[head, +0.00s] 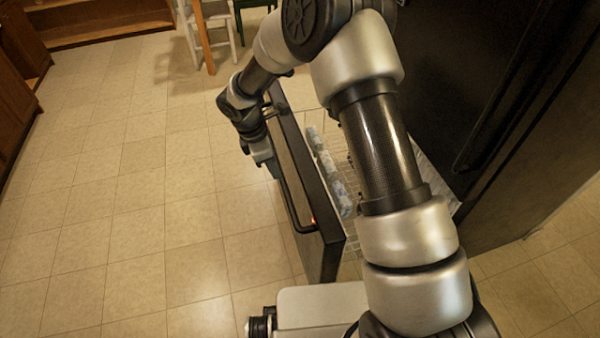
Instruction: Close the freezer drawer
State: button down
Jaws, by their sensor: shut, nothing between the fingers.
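The freezer drawer (329,238) is pulled out from the dark fridge (450,80) on the right. Its black front faces left and has a long dark bar handle (287,200). Behind the front is a wire basket (352,245) with several pale packages (327,162) in it. My gripper (264,165) is at the outer side of the drawer front, near the handle's middle. It is shut and holds nothing. I cannot tell whether it touches the front or the handle. My arm hides part of the drawer and the fridge.
Open tiled floor (130,220) lies left of the drawer. Brown wooden cabinets (15,95) stand along the left edge. A white chair (215,30) with an orange-brown leg stands at the back, and a green chair (240,12) is beside it.

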jog(key=b, duration=0.2)
send_near(292, 202)
notch_tip(292, 202, down, 2)
jog(key=d, duration=0.2)
jog(key=shift+w+d, duration=0.25)
jog(key=shift+w, duration=0.1)
jog(key=shift+w+d, duration=0.15)
jog(key=shift+d, duration=0.55)
jog(key=shift+d, duration=0.15)
jog(key=w+d, duration=0.2)
jog(key=d, duration=1)
jog(key=w+d, duration=0.3)
jog(key=d, duration=1)
jog(key=w+d, duration=0.2)
jog(key=d, duration=1)
jog(key=shift+w+d, duration=0.3)
jog(key=shift+d, duration=0.1)
